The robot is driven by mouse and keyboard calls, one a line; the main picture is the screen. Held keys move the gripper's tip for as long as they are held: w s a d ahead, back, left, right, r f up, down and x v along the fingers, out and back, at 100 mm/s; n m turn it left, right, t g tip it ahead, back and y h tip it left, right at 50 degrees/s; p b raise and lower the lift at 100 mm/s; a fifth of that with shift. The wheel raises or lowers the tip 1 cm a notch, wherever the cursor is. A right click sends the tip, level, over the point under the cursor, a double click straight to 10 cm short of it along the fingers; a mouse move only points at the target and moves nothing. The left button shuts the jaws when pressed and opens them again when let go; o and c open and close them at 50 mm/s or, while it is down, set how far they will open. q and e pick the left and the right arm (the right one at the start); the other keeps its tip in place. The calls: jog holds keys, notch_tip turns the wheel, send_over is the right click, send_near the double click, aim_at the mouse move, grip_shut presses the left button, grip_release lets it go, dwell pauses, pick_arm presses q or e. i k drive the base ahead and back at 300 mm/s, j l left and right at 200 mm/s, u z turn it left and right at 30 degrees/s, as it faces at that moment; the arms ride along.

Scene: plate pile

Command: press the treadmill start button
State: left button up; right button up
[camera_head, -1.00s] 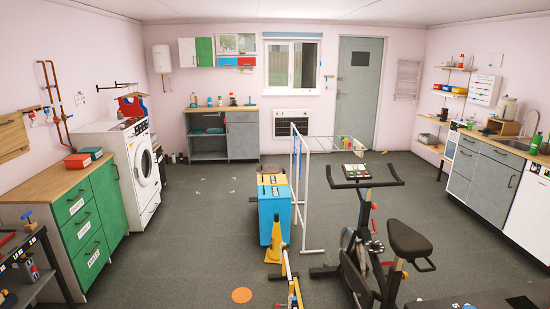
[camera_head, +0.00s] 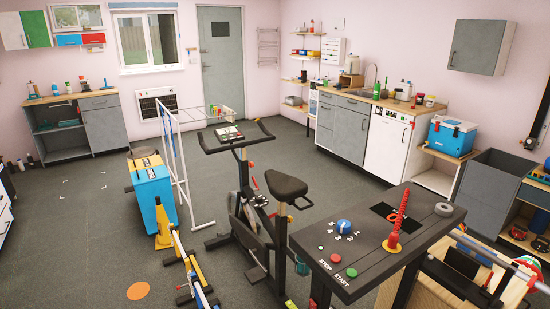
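A dark console (camera_head: 300,236) stands at the lower right, with a flat top seen from above. A green button (camera_head: 351,272) sits by its front edge, beside the printed word START. A red button (camera_head: 334,258) sits just left of it, beside the word STOP. Both buttons are uncovered. A blue knob (camera_head: 344,227) with printed numbers is farther back on the same top. Neither of my grippers shows in the head view.
A blue box (camera_head: 152,190) and white rack (camera_head: 175,165) are farther left. Open floor lies at the left.

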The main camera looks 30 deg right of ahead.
aim_at(352, 273)
jog(key=z, duration=1.65)
